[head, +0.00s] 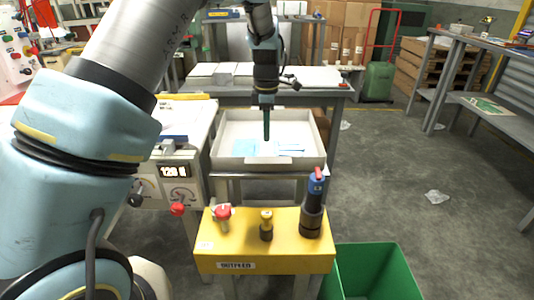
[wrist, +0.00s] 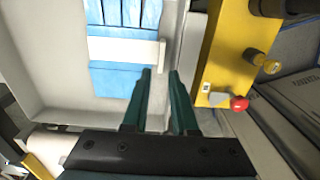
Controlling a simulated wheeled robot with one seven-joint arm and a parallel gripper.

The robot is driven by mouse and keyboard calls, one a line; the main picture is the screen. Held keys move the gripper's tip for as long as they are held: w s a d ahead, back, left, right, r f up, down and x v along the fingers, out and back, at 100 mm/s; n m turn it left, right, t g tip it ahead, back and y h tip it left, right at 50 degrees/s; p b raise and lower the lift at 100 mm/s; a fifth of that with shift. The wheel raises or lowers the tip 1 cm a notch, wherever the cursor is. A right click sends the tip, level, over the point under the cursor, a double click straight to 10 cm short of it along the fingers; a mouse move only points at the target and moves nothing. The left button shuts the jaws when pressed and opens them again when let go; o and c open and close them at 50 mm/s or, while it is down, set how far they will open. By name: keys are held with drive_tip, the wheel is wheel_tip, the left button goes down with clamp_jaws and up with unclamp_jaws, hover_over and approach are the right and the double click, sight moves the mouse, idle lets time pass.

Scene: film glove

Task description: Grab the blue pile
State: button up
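The blue pile (wrist: 113,77) lies in a white tray (wrist: 60,103), with a white band (wrist: 122,50) across it. In the head view the blue pile (head: 243,147) shows as light blue pieces on the tray floor, partly hidden behind my gripper.
A yellow control box (head: 265,243) with a red button, a yellow knob and a blue-black handle stands in front of the tray. A machine with a dial (head: 180,192) is on the left. A green bin (head: 372,270) stands at the lower right. The floor at right is mostly clear.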

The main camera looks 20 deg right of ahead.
sight(266, 156)
drive_tip(key=shift+s+a+f+p, duration=0.1)
drive_tip(key=shift+f+p, duration=0.1)
drive_tip(key=shift+f, duration=1.75)
drive_tip(key=shift+s+a+f+p, duration=0.1)
drive_tip(key=shift+f+p, duration=0.05)
drive_tip(key=shift+f, duration=1.75)
clamp_jaws()
drive_tip(key=shift+w, duration=0.1)
